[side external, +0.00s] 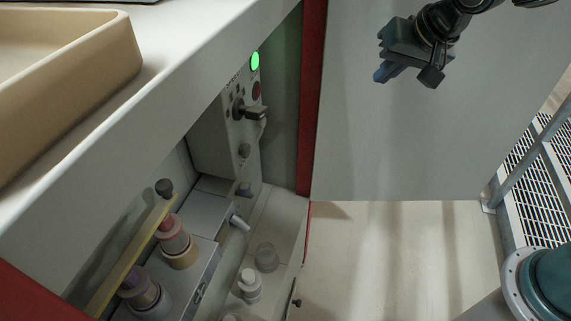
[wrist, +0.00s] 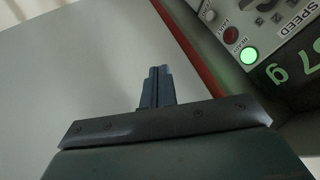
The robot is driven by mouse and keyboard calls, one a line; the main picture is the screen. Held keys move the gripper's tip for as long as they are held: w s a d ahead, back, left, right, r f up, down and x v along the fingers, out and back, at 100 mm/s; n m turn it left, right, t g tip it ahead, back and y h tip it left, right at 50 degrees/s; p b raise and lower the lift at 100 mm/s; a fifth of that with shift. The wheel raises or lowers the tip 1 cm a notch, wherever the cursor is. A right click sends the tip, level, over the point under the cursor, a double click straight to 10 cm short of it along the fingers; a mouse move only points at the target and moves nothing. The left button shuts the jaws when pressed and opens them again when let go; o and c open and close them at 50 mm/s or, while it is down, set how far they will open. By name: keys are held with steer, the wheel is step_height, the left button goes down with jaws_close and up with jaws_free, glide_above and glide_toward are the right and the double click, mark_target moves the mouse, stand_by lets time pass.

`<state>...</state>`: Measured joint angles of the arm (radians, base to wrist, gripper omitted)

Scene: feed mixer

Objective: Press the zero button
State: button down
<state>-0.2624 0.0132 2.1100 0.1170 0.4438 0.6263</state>
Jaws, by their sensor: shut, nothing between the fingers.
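The control panel (side external: 225,130) stands in a recess under the white counter in the side external view; no label reading zero is legible. It carries a lit green round light (side external: 255,61), a dark red round one (side external: 257,91), a dark knob (side external: 250,112) and a grey-green button (side external: 245,150). The wrist view shows the green light (wrist: 249,56), the red one (wrist: 231,35) and a pale round button (wrist: 209,15) at upper right. My gripper (side external: 382,73) is shut and empty, up and right of the panel, apart from it. Its blue fingers also show in the wrist view (wrist: 158,72).
A red post (side external: 312,100) and a grey wall panel (side external: 430,140) border the recess. A beige tray (side external: 70,60) sits on the counter (side external: 180,60). Bottles (side external: 249,285) and jars stand below the panel. Green digits (wrist: 284,74) show beside the panel. Open space surrounds my gripper.

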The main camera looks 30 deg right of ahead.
mark_target(263, 122)
steer(key=w+a+f+m, duration=0.2)
steer(key=w+a+f, duration=0.7)
steer(key=w+f, duration=0.1)
steer(key=shift+w+a+f+m+t, duration=0.2)
steer(key=shift+w+a+m+t, duration=0.1)
steer(key=shift+a+m+t, duration=0.1)
steer(key=shift+w+f, duration=0.1)
steer(key=w+a+f, duration=0.3)
steer(key=w+f, duration=0.4)
steer(key=w, duration=0.1)
steer(key=shift+w+a+f, duration=0.25)
steer(key=shift+w+f, duration=0.05)
steer(key=shift+f, duration=0.1)
stand_by(0.5)
steer(key=shift+w, duration=0.1)
